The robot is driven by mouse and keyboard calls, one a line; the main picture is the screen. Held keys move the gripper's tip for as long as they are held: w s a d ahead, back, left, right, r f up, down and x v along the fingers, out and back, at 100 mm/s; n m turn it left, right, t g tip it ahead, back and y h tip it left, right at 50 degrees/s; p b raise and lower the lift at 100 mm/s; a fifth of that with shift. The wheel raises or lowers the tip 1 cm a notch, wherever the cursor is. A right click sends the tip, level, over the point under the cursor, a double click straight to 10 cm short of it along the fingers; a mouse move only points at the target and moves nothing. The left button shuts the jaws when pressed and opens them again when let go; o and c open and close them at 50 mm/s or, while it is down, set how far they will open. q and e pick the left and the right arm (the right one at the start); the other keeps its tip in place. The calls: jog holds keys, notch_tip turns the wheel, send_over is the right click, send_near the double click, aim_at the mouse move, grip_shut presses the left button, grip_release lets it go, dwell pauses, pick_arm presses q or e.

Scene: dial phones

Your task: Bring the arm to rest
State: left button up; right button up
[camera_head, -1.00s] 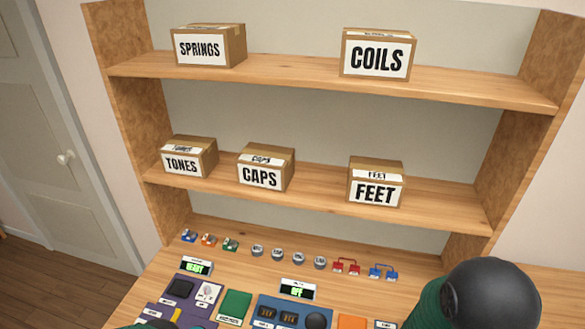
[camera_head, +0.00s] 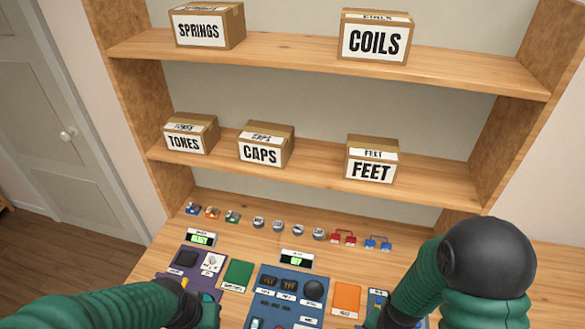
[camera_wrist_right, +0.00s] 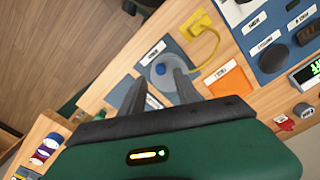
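My left arm (camera_head: 90,305) is green and comes in from the left at the bottom of the head view. Its dark wrist and green hand (camera_head: 207,310) are by the front of the purple panel, and its fingers are not clear. My right arm (camera_head: 430,275) comes in at the lower right, reaching down by the blue panel's right side. In the right wrist view my right gripper (camera_wrist_right: 158,80) has two grey fingers apart. A grey thing with a blue round top (camera_wrist_right: 162,70) shows between and beyond them. Whether they touch it I cannot tell.
A purple panel (camera_head: 188,252), green pad (camera_head: 238,274), blue panel (camera_head: 264,299) and orange pad (camera_head: 347,298) lie on the desk. Several small parts stand in a row behind. Shelves above hold labelled boxes, such as COILS (camera_head: 375,40) and FEET (camera_head: 371,165).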

jog(key=shift+r+p, duration=1.05)
jog(key=shift+r, duration=0.4)
jog(key=shift+f, duration=0.1)
